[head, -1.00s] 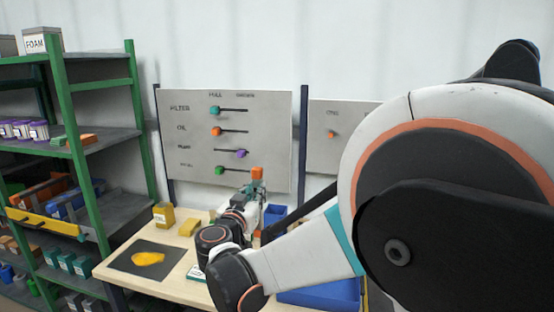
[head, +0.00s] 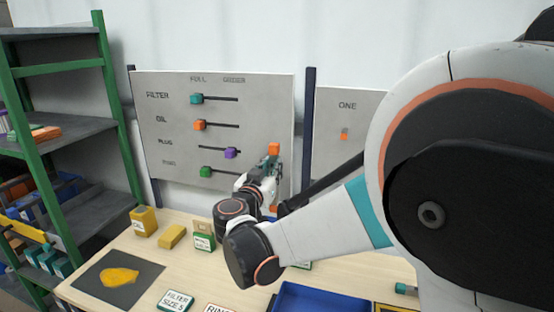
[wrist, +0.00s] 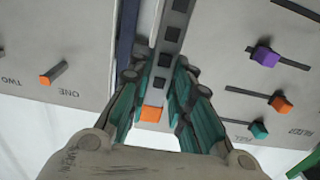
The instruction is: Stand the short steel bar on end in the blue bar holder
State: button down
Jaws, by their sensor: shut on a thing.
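My gripper (head: 268,180) is raised in front of the white board and points upward in the head view. It is shut on a grey bar with dark square marks and orange ends, which I take to be the short steel bar (head: 274,150). The bar stands roughly upright. In the wrist view, the bar (wrist: 170,42) runs between the green-padded fingers of my gripper (wrist: 155,95), with an orange end near the palm. A blue tray-like container (head: 330,303) shows at the table's front; I cannot tell whether it is the holder. No other blue holder is clearly visible.
The wooden table (head: 195,268) carries a dark mat (head: 90,283) with a yellow patch, yellow boxes (head: 143,220) and label cards. A board with coloured sliders (head: 165,120) stands behind. A green-framed shelf (head: 118,130) is at left. My arm hides the table's middle.

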aim_at(273, 211)
jog(key=shift+w+d+f+b, duration=0.1)
jog(key=shift+w+f+b, duration=0.1)
jog(key=shift+f+b, duration=3.1)
jog(key=shift+w+d+f+b, duration=0.15)
jog(key=shift+f+b, duration=2.1)
jog(key=shift+f, duration=1.9)
jog(key=shift+a, duration=0.1)
jog(key=c, duration=1.4)
grip_release()
jog(key=shift+o, duration=0.2)
jog(key=v, duration=1.2)
